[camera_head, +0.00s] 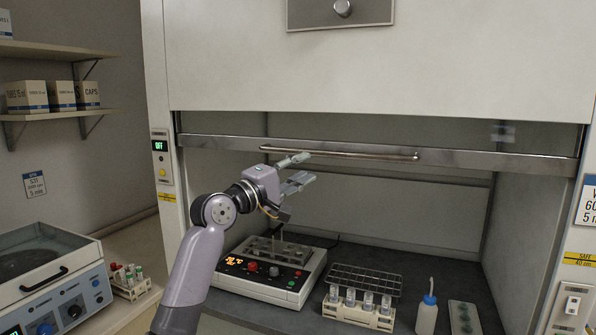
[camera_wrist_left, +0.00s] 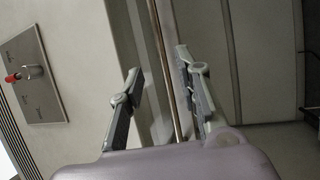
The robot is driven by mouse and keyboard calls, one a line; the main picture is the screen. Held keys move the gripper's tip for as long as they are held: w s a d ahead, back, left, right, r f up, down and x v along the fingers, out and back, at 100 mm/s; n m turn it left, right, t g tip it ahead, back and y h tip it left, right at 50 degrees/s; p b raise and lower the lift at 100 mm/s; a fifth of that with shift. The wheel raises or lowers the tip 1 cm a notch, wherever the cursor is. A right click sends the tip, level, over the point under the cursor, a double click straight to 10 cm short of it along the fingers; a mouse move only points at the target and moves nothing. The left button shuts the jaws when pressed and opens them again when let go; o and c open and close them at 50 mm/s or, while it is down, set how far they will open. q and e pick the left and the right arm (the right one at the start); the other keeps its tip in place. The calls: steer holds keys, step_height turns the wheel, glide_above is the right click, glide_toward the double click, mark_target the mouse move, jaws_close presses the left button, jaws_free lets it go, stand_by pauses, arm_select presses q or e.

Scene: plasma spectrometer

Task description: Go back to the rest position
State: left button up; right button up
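My left gripper (camera_head: 307,167) is in front of the fume hood, just below and beside the left part of the sash's metal handle bar (camera_head: 365,155). Its two grey fingers are apart, with nothing held between them. In the left wrist view the open fingers (camera_wrist_left: 158,62) show with the handle bar (camera_wrist_left: 166,70) appearing in the gap between them. I cannot tell whether a finger touches the bar. The sash (camera_head: 470,158) is raised, leaving the hood open below. My right gripper is not in view.
Below my left arm stands a heating block (camera_head: 262,297) with a lit display. Right of it are a wire rack (camera_head: 365,280), a rack of vials (camera_head: 358,312) and a wash bottle (camera_head: 427,315). A centrifuge (camera_head: 45,275) and a tube rack (camera_head: 130,290) stand at the left.

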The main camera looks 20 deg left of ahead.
arm_select(q)
steer(key=shift+s+a, duration=0.1)
steer(key=shift+s, duration=0.2)
steer(key=shift+f, duration=0.15)
